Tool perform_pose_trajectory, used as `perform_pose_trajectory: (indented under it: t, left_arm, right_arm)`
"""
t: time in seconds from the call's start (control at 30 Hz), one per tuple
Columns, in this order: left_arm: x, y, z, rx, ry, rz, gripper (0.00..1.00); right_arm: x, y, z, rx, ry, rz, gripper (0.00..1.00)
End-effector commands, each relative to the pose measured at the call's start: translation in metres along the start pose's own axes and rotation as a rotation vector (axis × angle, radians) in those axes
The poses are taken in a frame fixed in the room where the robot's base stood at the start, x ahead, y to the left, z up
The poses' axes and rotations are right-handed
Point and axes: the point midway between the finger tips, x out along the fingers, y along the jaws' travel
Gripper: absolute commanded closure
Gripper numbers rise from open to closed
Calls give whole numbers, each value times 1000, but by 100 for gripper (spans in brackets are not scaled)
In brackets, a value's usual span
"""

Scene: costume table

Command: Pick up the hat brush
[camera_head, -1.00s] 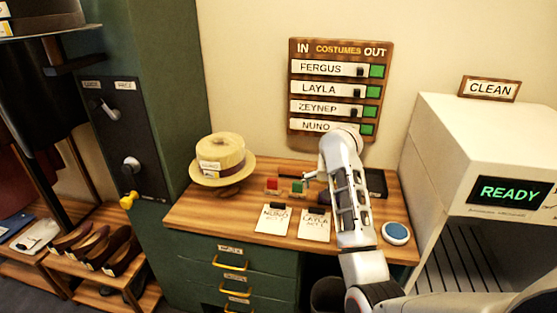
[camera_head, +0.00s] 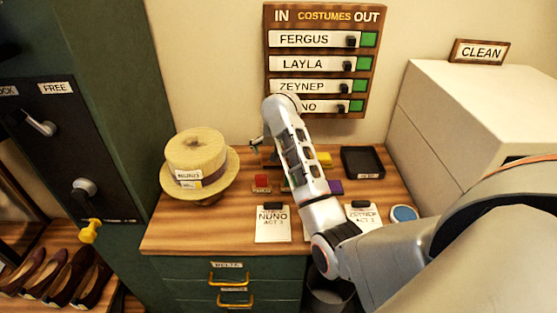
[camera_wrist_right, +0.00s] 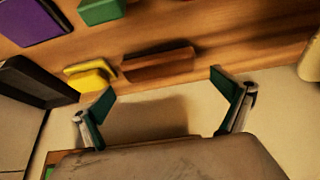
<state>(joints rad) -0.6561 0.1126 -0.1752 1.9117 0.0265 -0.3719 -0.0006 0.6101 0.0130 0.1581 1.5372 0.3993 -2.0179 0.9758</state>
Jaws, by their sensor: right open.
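A brown wooden block-like piece, which looks like the hat brush (camera_wrist_right: 158,62), lies on the wooden table in the right wrist view. My right gripper (camera_wrist_right: 163,92) is open and empty, with its two dark green fingertips spread to either side of the brush and a little short of it. In the head view my right arm reaches over the table, and one fingertip of the gripper (camera_head: 257,143) shows near the wall, right of the straw hat (camera_head: 197,155). The arm hides most of the brush area there. My left gripper is not in view.
A yellow block (camera_wrist_right: 90,75), a green block (camera_wrist_right: 102,10) and a purple block (camera_wrist_right: 33,20) lie near the brush. A black tray (camera_head: 363,162), a red block (camera_head: 261,183), cards (camera_head: 272,225) and a blue round pad (camera_head: 404,214) are on the table. The wall is close behind.

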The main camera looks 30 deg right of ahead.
Motion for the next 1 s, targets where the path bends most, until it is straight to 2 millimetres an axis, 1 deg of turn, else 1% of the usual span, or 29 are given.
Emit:
perform_pose_trajectory:
  t: [0.23,0.33,0.47,0.67,0.7,0.8,1.0]
  left_arm:
    - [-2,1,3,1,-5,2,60]
    - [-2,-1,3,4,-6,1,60]
    - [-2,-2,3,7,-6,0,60]
    - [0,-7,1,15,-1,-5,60]
    - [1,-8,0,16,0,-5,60]
    - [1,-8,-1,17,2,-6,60]
    - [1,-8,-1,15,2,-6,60]
  right_arm:
    - [33,5,3,-3,-1,5,0]
    - [44,3,3,-2,-1,2,0]
    - [51,3,3,0,0,0,0]
    - [51,3,3,0,0,0,0]
    - [51,3,3,0,0,0,10]
    - [51,3,3,0,0,0,34]
    - [51,3,3,0,1,-1,34]
